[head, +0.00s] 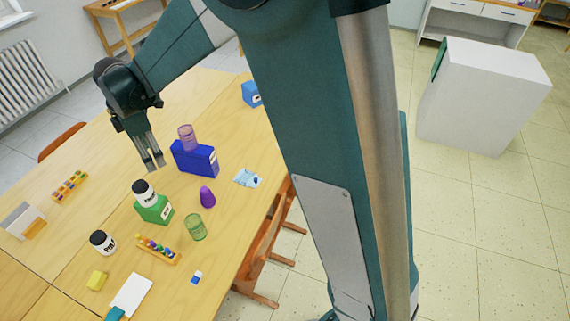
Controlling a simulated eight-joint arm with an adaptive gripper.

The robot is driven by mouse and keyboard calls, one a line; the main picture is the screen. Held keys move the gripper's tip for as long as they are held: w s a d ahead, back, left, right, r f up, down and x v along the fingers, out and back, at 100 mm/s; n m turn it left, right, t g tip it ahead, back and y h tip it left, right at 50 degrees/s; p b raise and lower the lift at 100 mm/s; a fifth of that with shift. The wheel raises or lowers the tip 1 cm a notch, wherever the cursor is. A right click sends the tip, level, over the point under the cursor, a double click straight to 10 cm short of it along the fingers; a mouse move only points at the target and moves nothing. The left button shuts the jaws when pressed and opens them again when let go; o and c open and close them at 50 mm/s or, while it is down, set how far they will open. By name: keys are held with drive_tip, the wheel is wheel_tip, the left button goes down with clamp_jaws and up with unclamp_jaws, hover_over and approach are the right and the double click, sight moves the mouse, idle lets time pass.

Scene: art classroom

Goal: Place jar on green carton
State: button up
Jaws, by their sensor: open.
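A white jar with a black lid (144,194) appears to stand upright on top of the green carton (156,211). The carton is on the wooden table. A second white jar with a black lid (102,243) stands on the table to the left of and nearer than the carton. My gripper (154,168) points down with its fingers apart and empty. In the picture it is just above and slightly right of the jar on the carton, not touching it.
A blue carton (196,160) with a purple transparent cup (187,137) on top stands right of my gripper. A purple cone-like object (207,197), a green cup (195,228), a bead rack (158,250) and a crumpled light-blue item (247,178) are nearby. The table's left middle is fairly clear.

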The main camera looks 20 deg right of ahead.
drive_tip(key=s+d+r+m+t, duration=0.2)
drive_tip(key=s+d+r+m, duration=0.4)
drive_tip(key=d, duration=0.5)
drive_tip(key=s+d+r+m+t, duration=0.1)
drive_tip(key=s+d+r+m, duration=0.4)
drive_tip(key=s+d+r, duration=0.45)
drive_tip(key=s+d+f+m+t, duration=0.3)
drive_tip(key=s+d+m, duration=0.7)
drive_tip(key=s+d, duration=0.5)
drive_tip(key=shift+s+d+f, duration=0.15)
drive_tip(key=shift+s+f, duration=0.45)
drive_tip(key=shift+f, duration=0.1)
